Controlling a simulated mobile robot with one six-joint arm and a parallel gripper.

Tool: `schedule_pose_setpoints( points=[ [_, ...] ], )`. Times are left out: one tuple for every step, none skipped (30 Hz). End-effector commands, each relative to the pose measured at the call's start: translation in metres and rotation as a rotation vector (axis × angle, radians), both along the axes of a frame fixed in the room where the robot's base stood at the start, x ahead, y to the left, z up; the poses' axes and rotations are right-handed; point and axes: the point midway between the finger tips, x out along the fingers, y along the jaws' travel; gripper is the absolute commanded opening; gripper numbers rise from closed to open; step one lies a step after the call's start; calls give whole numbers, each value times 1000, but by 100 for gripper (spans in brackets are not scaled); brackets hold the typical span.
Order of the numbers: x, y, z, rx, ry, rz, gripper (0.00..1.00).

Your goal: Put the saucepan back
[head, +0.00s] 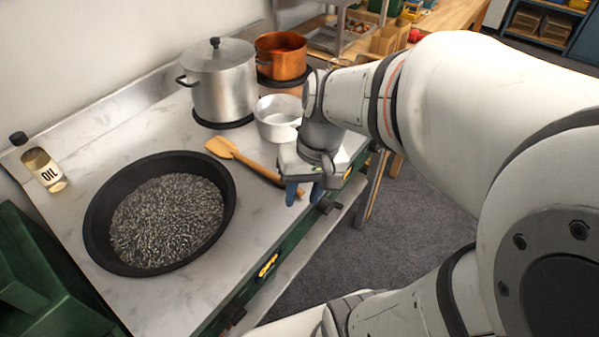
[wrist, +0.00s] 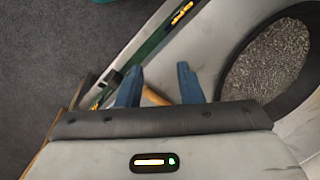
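A small white saucepan (head: 277,120) stands on the metal counter (head: 160,131), in front of the big pots. My gripper partly covers its right side, and I cannot see its handle. The saucepan is not in the wrist view.
A large lidded steel pot (head: 222,85) and a copper pot (head: 281,57) stand on black rings at the back. A wide black pan (head: 100,205) of dark grains fills the front left. Grey floor lies right of the counter.

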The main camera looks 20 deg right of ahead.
Motion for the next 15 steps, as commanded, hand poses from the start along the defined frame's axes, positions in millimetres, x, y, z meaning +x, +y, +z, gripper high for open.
schedule_pose_setpoints(
  points=[
    [-5, 3, 4, -56, -51, 32, 34],
    [-6, 3, 6, -86, -78, 43, 34],
    [-7, 3, 8, -119, -112, 55, 34],
    [-8, 3, 10, -139, -133, 63, 34],
    [-9, 3, 11, -156, -152, 69, 34],
    [-9, 0, 13, -173, -172, 76, 34],
    [-9, -3, 14, -182, -183, 79, 34],
    [-9, -3, 14, -189, -191, 81, 34],
    [-9, -4, 15, -196, -199, 84, 34],
    [-9, -4, 15, -198, -202, 84, 34],
    [-9, -4, 15, -199, -203, 84, 34],
    [-9, -4, 15, -199, -203, 83, 34],
    [-9, -4, 15, -199, -202, 83, 34],
    [-9, -4, 15, -199, -202, 83, 34],
    [-9, -4, 15, -199, -202, 83, 34]
  ],
)
